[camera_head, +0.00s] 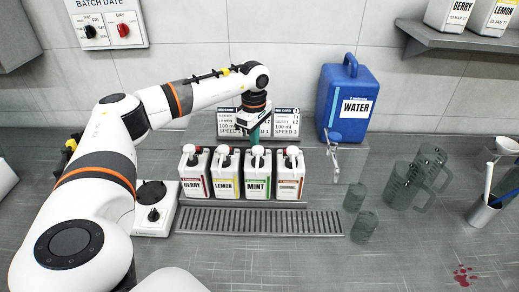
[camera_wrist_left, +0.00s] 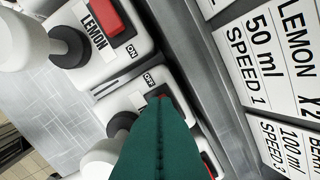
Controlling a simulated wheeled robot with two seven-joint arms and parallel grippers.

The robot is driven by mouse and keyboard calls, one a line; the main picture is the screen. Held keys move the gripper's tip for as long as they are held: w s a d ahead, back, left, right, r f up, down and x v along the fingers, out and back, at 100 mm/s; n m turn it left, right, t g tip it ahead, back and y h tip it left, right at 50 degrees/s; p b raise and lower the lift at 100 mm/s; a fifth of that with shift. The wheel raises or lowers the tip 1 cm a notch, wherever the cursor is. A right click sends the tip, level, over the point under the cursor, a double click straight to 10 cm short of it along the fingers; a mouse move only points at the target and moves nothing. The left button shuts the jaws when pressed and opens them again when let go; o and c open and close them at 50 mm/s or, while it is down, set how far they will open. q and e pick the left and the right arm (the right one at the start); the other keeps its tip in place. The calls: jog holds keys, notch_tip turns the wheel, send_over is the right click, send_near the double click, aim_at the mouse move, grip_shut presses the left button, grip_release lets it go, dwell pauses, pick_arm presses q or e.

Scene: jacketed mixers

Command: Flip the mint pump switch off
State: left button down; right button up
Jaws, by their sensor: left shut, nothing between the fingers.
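The mint bottle (camera_head: 257,183), white with a green-edged label, stands third in a row of several pump bottles. My left gripper (camera_head: 257,151), with teal fingers, is shut and empty, pointing down at the top of the mint bottle. In the left wrist view the teal fingers (camera_wrist_left: 160,110) cover most of the white housing (camera_wrist_left: 120,101) next to the lemon one. My right gripper is not in view.
The lemon unit (camera_wrist_left: 78,55) has a red switch (camera_wrist_left: 100,16) close by. Recipe cards (camera_head: 287,121) stand behind the bottles and a drain grate (camera_head: 260,222) lies in front. A blue water jug (camera_head: 348,85) and glass jugs (camera_head: 410,185) are to the right.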

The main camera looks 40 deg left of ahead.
pick_arm(q)
jog(key=shift+s+f+b, duration=0.1)
jog(key=shift+f+b, duration=0.3)
jog(key=shift+f, duration=0.35)
jog(key=shift+r, duration=0.1)
jog(key=shift+r+p, duration=2.75)
jog(key=shift+r, duration=0.75)
